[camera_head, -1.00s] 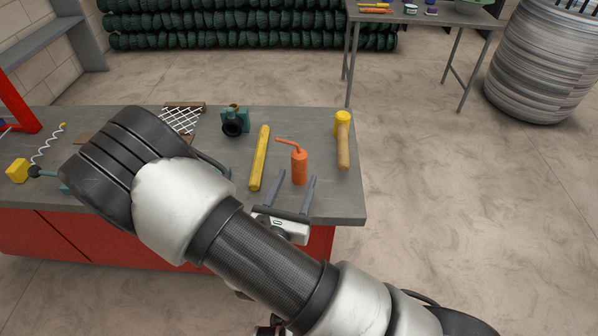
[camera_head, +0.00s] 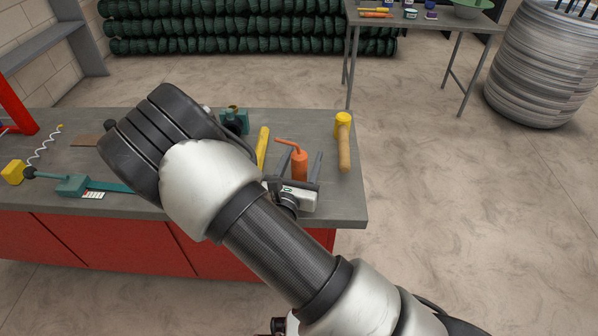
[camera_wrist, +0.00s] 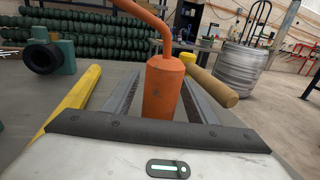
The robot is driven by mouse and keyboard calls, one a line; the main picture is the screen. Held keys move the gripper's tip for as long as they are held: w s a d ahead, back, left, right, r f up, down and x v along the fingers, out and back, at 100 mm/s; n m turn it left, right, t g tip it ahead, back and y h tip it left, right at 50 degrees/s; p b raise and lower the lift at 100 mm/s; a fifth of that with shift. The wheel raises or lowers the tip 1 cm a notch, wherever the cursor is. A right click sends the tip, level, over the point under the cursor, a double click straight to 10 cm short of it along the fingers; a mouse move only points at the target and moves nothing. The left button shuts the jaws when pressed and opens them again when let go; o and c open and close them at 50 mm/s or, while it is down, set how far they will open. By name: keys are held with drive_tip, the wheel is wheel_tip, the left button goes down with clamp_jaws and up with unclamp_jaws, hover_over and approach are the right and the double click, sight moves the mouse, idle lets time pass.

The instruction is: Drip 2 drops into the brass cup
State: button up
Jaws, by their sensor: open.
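An orange bottle with a bent spout (camera_head: 300,166) stands upright on the grey bench. My gripper (camera_head: 301,158) is open, with one finger on each side of the bottle. In the wrist view the orange bottle (camera_wrist: 162,88) stands between the two grey fingers, and its spout rises to the upper left. I cannot tell whether either finger touches it. The small brass cup (camera_wrist: 40,33) sits on top of a teal fixture with a black ring, at the left of the wrist view. In the head view the brass cup (camera_head: 233,107) is at the bench's back, beyond my arm.
A yellow bar (camera_head: 263,146) lies just left of the bottle. A yellow-headed mallet (camera_head: 344,148) lies to its right, near the bench's right edge. A teal tool (camera_head: 75,185) lies at the left. The bench's front right corner is clear.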

drive_tip(key=c, duration=1.3)
drive_tip(key=shift+o, duration=0.2)
wheel_tip(320, 180, up, 10)
drive_tip(key=p, duration=0.3)
drive_tip(key=shift+w, duration=0.1)
